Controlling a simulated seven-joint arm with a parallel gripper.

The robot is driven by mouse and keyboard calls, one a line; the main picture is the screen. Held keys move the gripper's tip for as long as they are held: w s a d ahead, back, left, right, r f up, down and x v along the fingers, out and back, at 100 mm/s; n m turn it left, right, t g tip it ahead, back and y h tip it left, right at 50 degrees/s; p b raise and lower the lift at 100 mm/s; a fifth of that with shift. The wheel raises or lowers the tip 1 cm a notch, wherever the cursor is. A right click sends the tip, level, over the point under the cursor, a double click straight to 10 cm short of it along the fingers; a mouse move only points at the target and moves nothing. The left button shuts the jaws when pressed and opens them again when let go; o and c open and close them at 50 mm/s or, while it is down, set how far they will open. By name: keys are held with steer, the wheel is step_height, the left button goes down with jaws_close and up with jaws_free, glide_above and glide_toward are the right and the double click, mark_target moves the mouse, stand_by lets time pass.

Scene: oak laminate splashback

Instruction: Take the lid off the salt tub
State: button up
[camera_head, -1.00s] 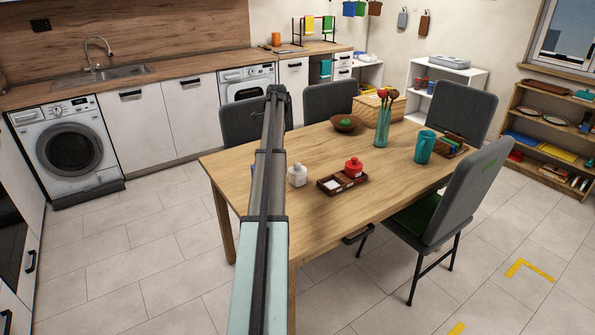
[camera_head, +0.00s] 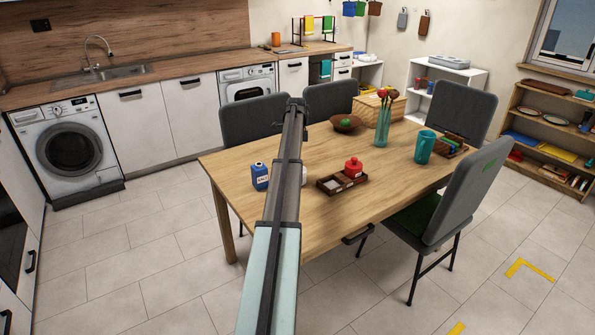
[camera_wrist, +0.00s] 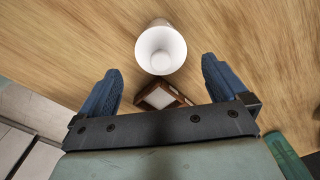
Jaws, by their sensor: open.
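A blue tub (camera_head: 260,176) with a pale lid and white lettering, too small to read surely, stands upright on the table in the head view, left of my arm. A white lidded pot (camera_head: 304,175) is mostly hidden behind my arm. I cannot tell for sure which is the salt tub. In the wrist view, a round white thing (camera_wrist: 161,45), apparently this pot, stands ahead between the lines of my fingers. My gripper (camera_wrist: 161,66) is open with nothing held; its blue fingers are apart on either side. In the head view my gripper is hidden behind the arm.
A brown divided tray (camera_head: 331,188) holds a red lidded pot (camera_head: 353,167). The tray also shows in the wrist view (camera_wrist: 178,95). A teal jug (camera_head: 425,147), a glass vase (camera_head: 383,128) and a brown bowl (camera_head: 346,123) stand farther along the table (camera_head: 390,178). Chairs surround it.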

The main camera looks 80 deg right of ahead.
steer(key=shift+s+f, duration=0.2)
steer(key=shift+f, duration=2.5)
steer(key=shift+c, duration=0.4)
steer(key=c, duration=0.8)
